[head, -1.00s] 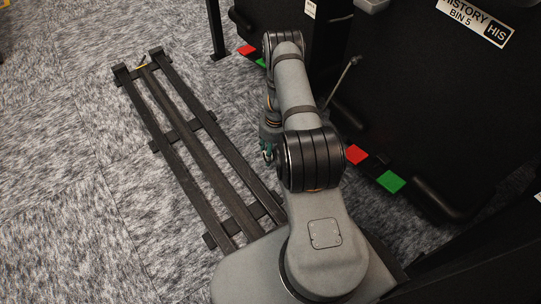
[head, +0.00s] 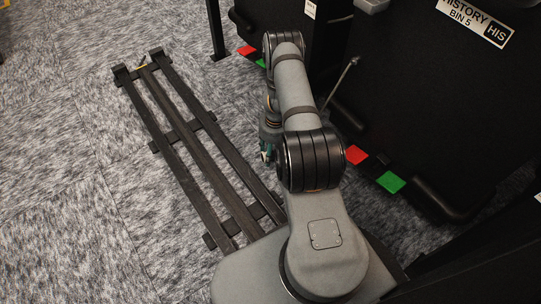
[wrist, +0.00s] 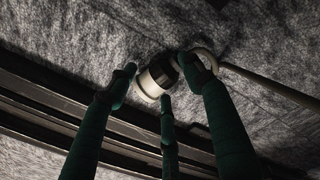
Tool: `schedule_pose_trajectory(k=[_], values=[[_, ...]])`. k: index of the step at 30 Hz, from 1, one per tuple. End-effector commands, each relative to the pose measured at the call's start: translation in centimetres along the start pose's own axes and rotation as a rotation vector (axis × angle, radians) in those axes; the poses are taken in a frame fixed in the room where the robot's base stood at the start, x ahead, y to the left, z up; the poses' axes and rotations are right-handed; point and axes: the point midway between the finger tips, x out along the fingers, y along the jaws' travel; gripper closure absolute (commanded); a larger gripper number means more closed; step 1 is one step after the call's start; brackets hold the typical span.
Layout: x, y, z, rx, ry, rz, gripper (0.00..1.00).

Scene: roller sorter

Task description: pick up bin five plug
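The plug (wrist: 151,84), white with a dark band, shows in the middle of the wrist view, tilted among the fingertips. Its pale cable (wrist: 262,87) bends beside the right finger and runs off to the right. My gripper (wrist: 158,76) has teal fingers closed in around the plug from the left, right and below; they appear to touch it. In the head view my gripper (head: 266,151) is low beside the dark rail frame, mostly hidden behind my arm, with a small white spot at its fingertips. I cannot tell how far the plug is from the floor.
A dark rail frame (head: 181,133) lies on the grey carpet to the left of my arm. The black bin 5 cabinet (head: 430,105) stands at the right, with red (head: 357,154) and green (head: 391,181) tabs at its foot. The carpet at far left is clear.

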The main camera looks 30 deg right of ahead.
Motion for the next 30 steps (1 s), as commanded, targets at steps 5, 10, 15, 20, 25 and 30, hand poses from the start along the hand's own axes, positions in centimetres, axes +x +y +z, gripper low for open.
schedule_pose_trajectory(k=[5,10,15,20,25,30], values=[[0.0,0.0,0.0,0.000,0.000,0.000,0.42],[-0.1,0.0,0.0,0.000,0.000,0.000,0.42],[-1.4,0.0,0.0,0.000,0.000,0.000,0.42],[-4.2,-0.1,0.1,0.000,-0.001,0.000,0.42],[-7.0,-0.3,0.2,0.000,-0.002,0.000,0.42],[-9.3,-0.3,0.2,0.000,-0.001,0.000,0.42]])
